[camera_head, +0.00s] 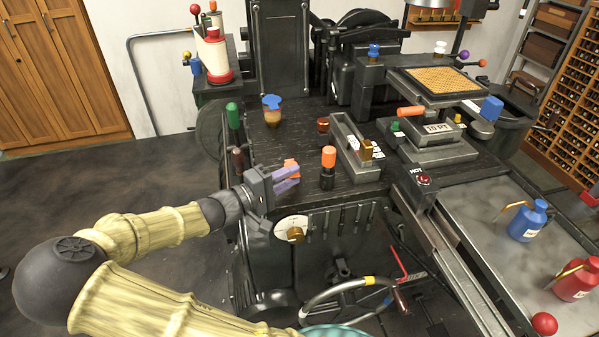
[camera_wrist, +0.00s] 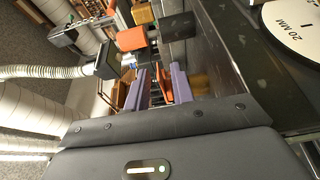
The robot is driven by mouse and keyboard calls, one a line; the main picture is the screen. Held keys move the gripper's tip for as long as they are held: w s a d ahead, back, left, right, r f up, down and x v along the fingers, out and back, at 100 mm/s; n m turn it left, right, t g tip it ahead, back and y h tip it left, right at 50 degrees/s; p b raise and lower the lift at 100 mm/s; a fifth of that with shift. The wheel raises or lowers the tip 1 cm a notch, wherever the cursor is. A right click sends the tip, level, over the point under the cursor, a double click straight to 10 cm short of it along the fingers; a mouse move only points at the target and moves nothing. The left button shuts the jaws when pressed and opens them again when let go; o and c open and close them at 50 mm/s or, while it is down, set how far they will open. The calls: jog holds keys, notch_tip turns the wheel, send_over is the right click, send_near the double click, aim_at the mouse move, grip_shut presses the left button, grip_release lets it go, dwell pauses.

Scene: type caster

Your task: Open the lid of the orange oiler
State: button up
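The orange oiler (camera_head: 291,163) is at the left front edge of the black machine bed, mostly hidden behind my gripper's fingers in the head view. Only some of its orange part shows. My gripper (camera_head: 287,179) has purple fingers and reaches it from the left. In the wrist view an orange piece (camera_wrist: 163,82) lies between the two fingers (camera_wrist: 160,84), which stand apart. I cannot tell whether they touch it. Whether the lid is up or down is hidden.
A black post with an orange top (camera_head: 328,166) stands close to the right of my gripper. A blue-topped oiler (camera_head: 271,110) is farther back. A round dial plate (camera_head: 291,229) is below. Blue (camera_head: 528,221) and red (camera_head: 577,279) cans stand on the right table.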

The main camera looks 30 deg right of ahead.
jog(key=shift+w+d, duration=0.15)
jog(key=shift+d, duration=0.75)
jog(key=shift+w+d, duration=0.1)
jog(key=shift+d, duration=0.75)
jog(key=shift+c, duration=0.4)
jog(key=shift+s, duration=0.1)
grip_shut()
